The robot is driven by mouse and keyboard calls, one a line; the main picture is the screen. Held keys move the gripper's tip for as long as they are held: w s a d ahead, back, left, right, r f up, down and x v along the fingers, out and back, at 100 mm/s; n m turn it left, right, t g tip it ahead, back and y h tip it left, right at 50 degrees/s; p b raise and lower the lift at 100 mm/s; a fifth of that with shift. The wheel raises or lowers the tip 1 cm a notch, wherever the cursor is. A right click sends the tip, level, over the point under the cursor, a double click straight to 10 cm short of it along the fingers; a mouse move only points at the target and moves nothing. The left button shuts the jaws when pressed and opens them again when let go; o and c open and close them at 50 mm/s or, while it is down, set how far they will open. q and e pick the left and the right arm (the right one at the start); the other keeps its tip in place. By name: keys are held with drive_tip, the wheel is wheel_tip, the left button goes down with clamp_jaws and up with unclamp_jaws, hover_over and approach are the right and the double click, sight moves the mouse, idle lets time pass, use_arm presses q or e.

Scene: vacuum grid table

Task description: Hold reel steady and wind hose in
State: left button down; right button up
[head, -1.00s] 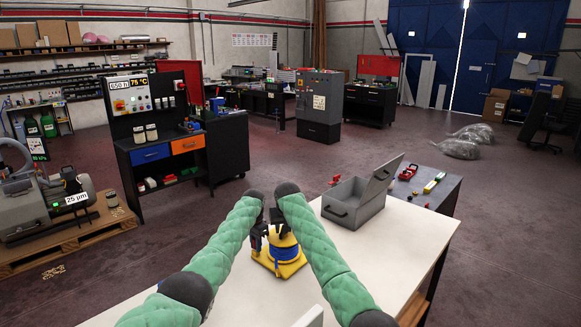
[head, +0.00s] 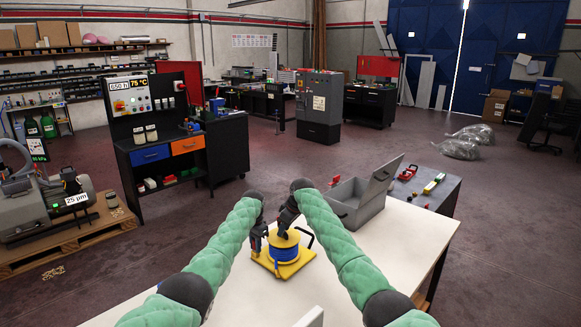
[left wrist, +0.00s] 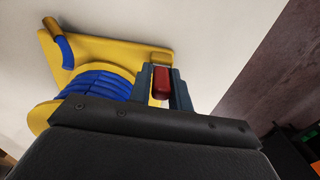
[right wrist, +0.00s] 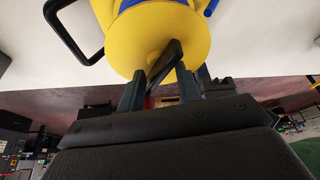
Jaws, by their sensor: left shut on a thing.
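The hose reel has a yellow base plate (head: 295,268) and a yellow-topped drum wound with blue hose (head: 284,253), upright on the white table. In the left wrist view a blue hose end (left wrist: 64,50) lies over the plate's corner. My left gripper (head: 257,243) is at the reel's left side, shut on a red grip piece (left wrist: 161,83) beside the drum. My right gripper (head: 283,228) is above the drum top. Its fingers stand apart on either side of a dark bar (right wrist: 168,62) at the yellow drum top, with a gap around it. A black loop handle (right wrist: 88,50) shows beside the drum.
An open grey metal box (head: 352,205) stands behind and right of the reel on the white table (head: 400,240). A dark side table (head: 430,188) with a red item and a yellow-green level is beyond it. The table's right part is clear.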

drive_tip(key=n+g, duration=0.1)
drive_tip(key=n, duration=0.1)
drive_tip(key=n+g, duration=0.1)
drive_tip(key=n, duration=0.2)
drive_tip(key=shift+w+n+y, duration=0.1)
drive_tip(key=shift+n+y, duration=0.2)
drive_tip(key=shift+y, duration=0.1)
wheel_tip(320, 180, up, 26)
drive_tip(key=d+m+t+h, duration=0.2)
drive_tip(key=m+t+h, duration=0.1)
drive_tip(key=m+t, duration=0.2)
drive_tip(key=shift+s+f+m+t, duration=0.25)
drive_tip(key=shift+s+m+t, duration=0.2)
drive_tip(key=shift+t, duration=0.65)
